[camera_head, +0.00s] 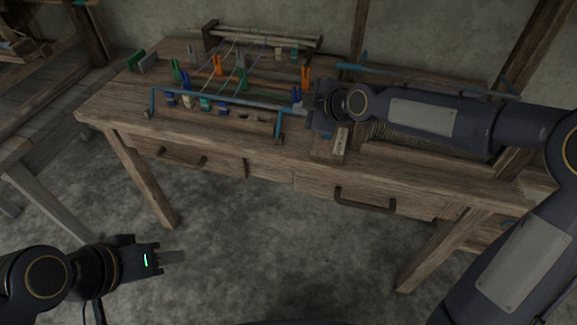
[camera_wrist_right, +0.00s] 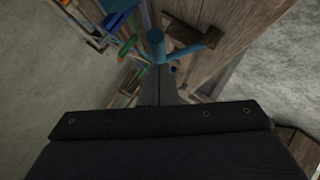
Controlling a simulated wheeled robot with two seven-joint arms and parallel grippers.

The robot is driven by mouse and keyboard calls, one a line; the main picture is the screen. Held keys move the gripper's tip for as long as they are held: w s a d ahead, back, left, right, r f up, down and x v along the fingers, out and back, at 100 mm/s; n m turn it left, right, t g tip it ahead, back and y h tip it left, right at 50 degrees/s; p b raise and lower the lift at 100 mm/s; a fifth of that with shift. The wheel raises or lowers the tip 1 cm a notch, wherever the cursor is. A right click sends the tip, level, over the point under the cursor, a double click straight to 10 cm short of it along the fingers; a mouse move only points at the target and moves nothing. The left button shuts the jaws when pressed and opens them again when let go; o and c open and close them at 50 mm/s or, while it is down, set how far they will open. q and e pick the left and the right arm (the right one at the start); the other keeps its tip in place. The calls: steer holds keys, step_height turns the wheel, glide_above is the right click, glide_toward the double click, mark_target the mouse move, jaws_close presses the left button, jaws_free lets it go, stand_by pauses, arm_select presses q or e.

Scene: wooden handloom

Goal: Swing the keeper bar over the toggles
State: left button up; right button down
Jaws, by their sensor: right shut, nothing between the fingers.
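The blue keeper bar (camera_head: 228,101) runs along the front of the workbench, with a bent leg down at its left end and another near its right end. A row of small toggles (camera_head: 205,102), blue, pale and teal, sits beside its left part. My right gripper (camera_head: 299,104) is at the bar's right end, its fingers shut and empty. In the right wrist view blue bar parts (camera_wrist_right: 157,45) show just beyond the fingertips (camera_wrist_right: 165,72); I cannot tell whether they touch. My left gripper (camera_head: 172,257) hangs over the floor, away from the bench; its finger gap cannot be made out.
Green, orange and blue pegs (camera_head: 219,66) with pale threads stand behind the bar. A wooden frame (camera_head: 265,38) lies at the back. Another blue bar (camera_head: 400,75) lies behind my right arm. A small labelled block (camera_head: 340,142) lies at the front edge. Drawer handles (camera_head: 365,199) jut out below.

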arm_select(q)
step_height(320, 180, up, 2)
steer(key=shift+r+p, duration=0.1)
steer(key=shift+p, duration=0.65)
arm_select(e)
steer(key=shift+w+d+f+m+g, duration=0.1)
steer(key=shift+w+d+m+g, duration=0.1)
steer(key=shift+w+m+g, duration=0.3)
steer(key=shift+w+f, duration=0.1)
